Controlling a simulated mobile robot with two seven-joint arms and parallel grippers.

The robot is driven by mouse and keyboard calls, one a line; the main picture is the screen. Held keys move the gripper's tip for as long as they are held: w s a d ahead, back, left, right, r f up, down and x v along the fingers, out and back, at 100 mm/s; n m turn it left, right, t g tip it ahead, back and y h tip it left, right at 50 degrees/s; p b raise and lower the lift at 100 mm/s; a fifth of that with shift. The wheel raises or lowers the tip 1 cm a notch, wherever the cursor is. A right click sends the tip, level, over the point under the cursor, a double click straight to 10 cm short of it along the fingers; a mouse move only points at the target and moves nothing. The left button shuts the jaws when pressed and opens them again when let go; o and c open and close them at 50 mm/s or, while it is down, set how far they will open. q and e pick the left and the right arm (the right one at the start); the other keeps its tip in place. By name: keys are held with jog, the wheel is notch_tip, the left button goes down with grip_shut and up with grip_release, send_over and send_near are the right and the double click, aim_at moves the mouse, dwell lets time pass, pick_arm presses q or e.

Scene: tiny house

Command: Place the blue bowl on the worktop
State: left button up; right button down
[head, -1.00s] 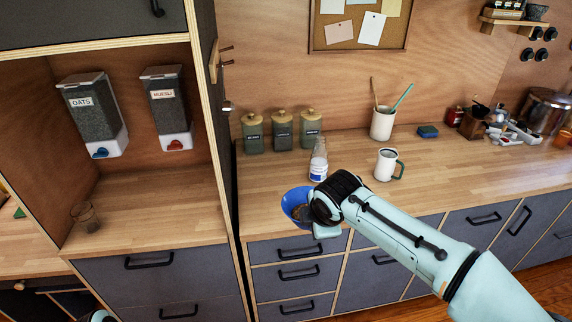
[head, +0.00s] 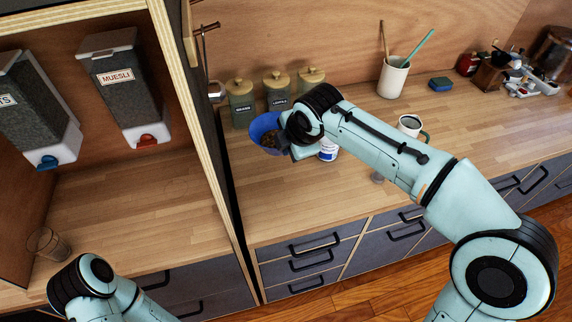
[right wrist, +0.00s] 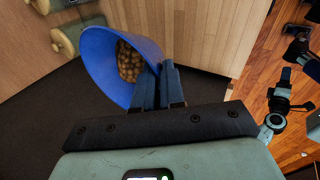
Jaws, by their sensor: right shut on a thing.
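The blue bowl (head: 266,127) holds brown round pieces; they also show inside the bowl in the right wrist view (right wrist: 97,55). My right gripper (right wrist: 160,85) is shut on the bowl's rim. In the head view the bowl appears in front of the green canisters, at the left end of the wooden worktop (head: 300,200). My right wrist hides part of it. It seems held above the worktop; the exact gap cannot be told. My left arm shows at the bottom left of the head view, but its gripper is not visible.
Green canisters (head: 278,92) stand at the worktop's back. A tall cabinet side (head: 205,130) bounds the worktop on the left. The front left worktop is clear.

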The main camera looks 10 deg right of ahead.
pick_arm(q)
jog(key=shift+s+f+b, duration=0.75)
jog(key=shift+f, duration=0.3)
jog(key=shift+s+f+b, duration=0.7)
jog(key=shift+f+b, duration=0.05)
jog(key=shift+f, duration=0.3)
pick_arm(e)
jog(key=shift+s+f, duration=0.15)
jog(key=shift+f, duration=8.85)
jog(key=shift+f, duration=0.1)
jog(key=c, duration=1.5)
grip_release()
jog(key=shift+f, duration=0.1)
jog(key=shift+o, duration=1.4)
pick_arm(q)
jog(key=shift+f, duration=0.1)
